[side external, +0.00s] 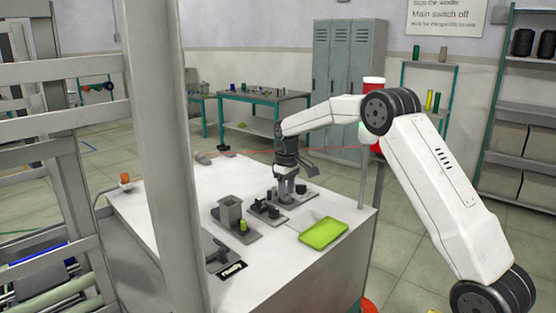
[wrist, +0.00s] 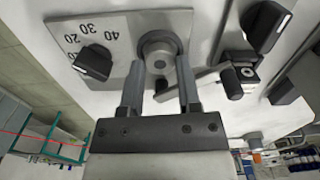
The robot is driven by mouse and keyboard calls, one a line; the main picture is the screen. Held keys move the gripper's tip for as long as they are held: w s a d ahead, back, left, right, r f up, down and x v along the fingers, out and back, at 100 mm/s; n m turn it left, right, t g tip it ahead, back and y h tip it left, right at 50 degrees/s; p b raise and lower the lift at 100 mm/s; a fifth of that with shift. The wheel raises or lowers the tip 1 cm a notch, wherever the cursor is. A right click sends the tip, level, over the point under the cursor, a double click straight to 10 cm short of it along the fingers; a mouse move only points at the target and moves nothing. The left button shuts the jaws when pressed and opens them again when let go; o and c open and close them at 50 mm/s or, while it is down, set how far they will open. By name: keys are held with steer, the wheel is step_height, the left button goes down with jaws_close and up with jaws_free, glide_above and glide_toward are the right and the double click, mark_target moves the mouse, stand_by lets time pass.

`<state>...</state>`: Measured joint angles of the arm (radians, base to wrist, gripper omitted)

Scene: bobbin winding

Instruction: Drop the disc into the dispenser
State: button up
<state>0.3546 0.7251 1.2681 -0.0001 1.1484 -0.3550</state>
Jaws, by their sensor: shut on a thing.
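My gripper (wrist: 160,66) points down at a plate on the white bench, and its two fingers are closed around a grey round piece (wrist: 158,48) with a lighter centre. I cannot tell for sure whether this piece is the disc. In the side external view my gripper (side external: 287,192) is low over a grey plate (side external: 305,199) with black knobs, and the held piece is too small to make out. A grey square hopper (side external: 230,210), perhaps the dispenser, stands to the left of my gripper. A green bobbin (side external: 243,225) stands beside the hopper.
A dial plate marked 20, 30, 40 has a black knob (wrist: 92,62) left of my fingers. A black handle (wrist: 232,84) and another knob (wrist: 265,22) are to the right. A lime-green tray (side external: 323,232) lies near the bench's right edge.

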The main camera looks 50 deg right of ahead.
steer(key=shift+r, duration=2.3)
steer(key=w+a+r, duration=0.1)
steer(key=a+r, duration=0.2)
steer(key=a, duration=0.6)
steer(key=w+a+r, duration=0.2)
steer(key=a+r, duration=0.1)
steer(key=a, duration=0.6)
steer(key=shift+w+a+r, duration=0.15)
steer(key=shift+w+r, duration=0.15)
steer(key=shift+r, duration=0.05)
steer(key=shift+f, duration=0.2)
steer(key=shift+f, duration=1.9)
steer(key=shift+f, duration=0.55)
